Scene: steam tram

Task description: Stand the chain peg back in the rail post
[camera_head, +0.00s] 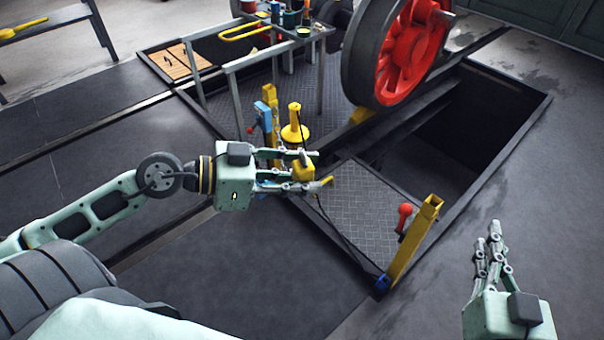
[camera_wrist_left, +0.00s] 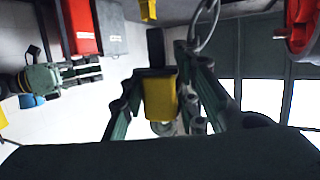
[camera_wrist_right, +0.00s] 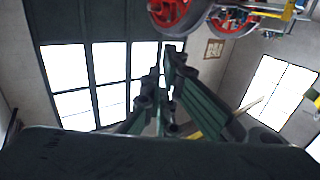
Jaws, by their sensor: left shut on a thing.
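My left gripper (camera_head: 300,171) is shut on a yellow block-like piece (camera_head: 303,172), apparently the chain peg. It also shows between the fingers in the left wrist view (camera_wrist_left: 160,98), with a dark part beyond it. The gripper holds it above the floor plate, left of the yellow rail post. The rail post (camera_head: 413,243) stands at the plate's right front corner, with an open-looking top. A thin dark line runs from near the held piece down towards the post's foot. My right gripper (camera_head: 488,245) is empty, right of the post, its fingers close together; their exact opening is unclear.
A red wheel (camera_head: 410,50) stands behind. Another yellow post (camera_head: 270,105), a yellow disc stand (camera_head: 295,130) and grey railings are further back. Floor right of the pit is clear.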

